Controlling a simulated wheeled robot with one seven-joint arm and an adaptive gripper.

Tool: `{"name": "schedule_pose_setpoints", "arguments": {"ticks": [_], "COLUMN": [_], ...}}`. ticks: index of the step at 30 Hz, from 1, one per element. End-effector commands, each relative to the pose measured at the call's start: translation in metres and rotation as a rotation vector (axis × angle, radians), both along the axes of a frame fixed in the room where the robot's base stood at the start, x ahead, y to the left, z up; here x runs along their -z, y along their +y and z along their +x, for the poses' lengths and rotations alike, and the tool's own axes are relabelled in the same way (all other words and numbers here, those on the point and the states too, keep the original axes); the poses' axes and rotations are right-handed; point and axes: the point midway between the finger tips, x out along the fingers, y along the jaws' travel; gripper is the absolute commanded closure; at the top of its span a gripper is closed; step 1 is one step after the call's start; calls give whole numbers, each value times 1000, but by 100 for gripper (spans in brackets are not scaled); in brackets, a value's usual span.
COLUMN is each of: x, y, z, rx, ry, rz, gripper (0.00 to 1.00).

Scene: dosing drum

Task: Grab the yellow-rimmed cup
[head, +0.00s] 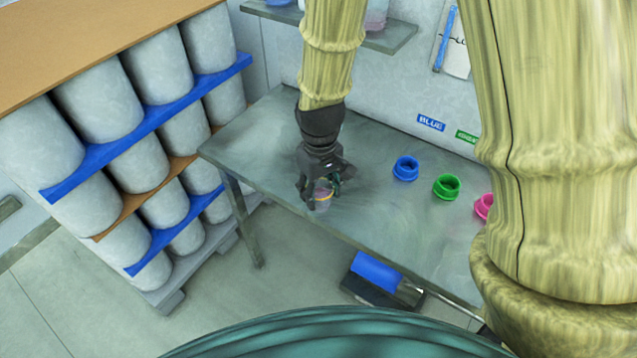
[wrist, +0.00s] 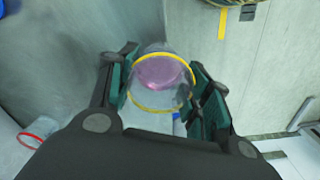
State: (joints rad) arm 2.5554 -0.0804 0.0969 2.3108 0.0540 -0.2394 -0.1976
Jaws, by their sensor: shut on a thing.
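The yellow-rimmed cup (head: 322,195) is a small clear cup with pinkish content, near the front edge of the grey table (head: 265,145). My gripper (head: 321,188) reaches down from above and is shut on the cup. In the wrist view, the cup (wrist: 160,80) sits between the two green-padded fingers (wrist: 162,95), with its yellow rim facing the camera. A pink-purple substance shows inside. I cannot tell whether the cup's base touches the table.
Blue (head: 405,168), green (head: 446,187) and pink (head: 484,207) rings stand on the table to the right. A rack of grey drums (head: 97,98) stands at the left. A shelf (head: 390,38) hangs behind. A red-rimmed clear cup (wrist: 36,134) shows in the wrist view.

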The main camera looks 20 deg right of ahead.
Motion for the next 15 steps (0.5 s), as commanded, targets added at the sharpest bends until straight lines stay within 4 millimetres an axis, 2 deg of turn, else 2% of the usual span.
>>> {"name": "schedule_pose_setpoints", "arguments": {"ticks": [15], "x": [-2], "y": [5], "z": [-20], "rx": [1], "ry": [1], "rz": [0], "gripper": [75]}}
